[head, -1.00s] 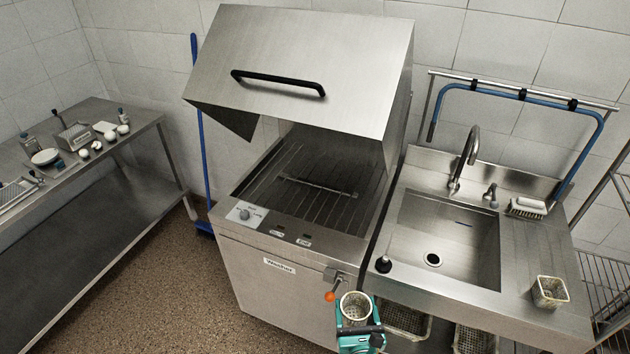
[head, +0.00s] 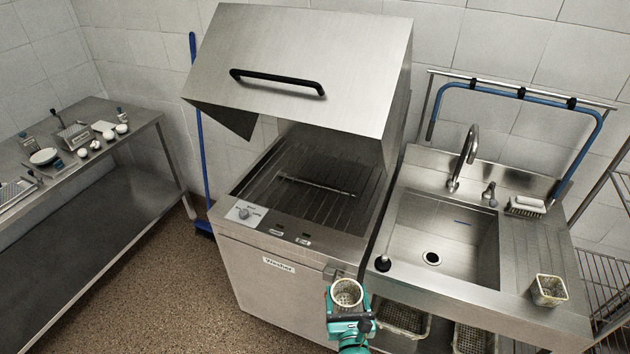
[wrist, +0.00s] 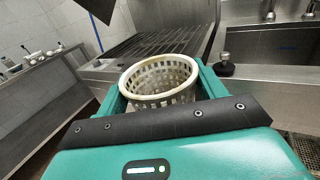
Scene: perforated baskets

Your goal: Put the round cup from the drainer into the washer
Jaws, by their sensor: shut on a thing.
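The round cup (head: 347,294) is a cream perforated basket. My teal gripper (head: 346,308) is shut on it and holds it upright in front of the washer's front right corner. In the wrist view the round cup (wrist: 159,82) sits between the fingers of my gripper (wrist: 160,90), its open rim facing up. The washer (head: 290,240) is a steel machine with its hood (head: 300,75) raised. Its slatted rack (head: 315,185) is bare, and also shows beyond the cup in the wrist view (wrist: 150,46). The drainer (head: 540,240) is the ribbed steel surface right of the sink.
A square perforated basket (head: 549,291) stands on the drainer's front. A black knob (head: 383,263) stands up at the sink's front left, close to the cup. More baskets (head: 402,318) sit below the counter. A side table (head: 100,110) with small items is at left.

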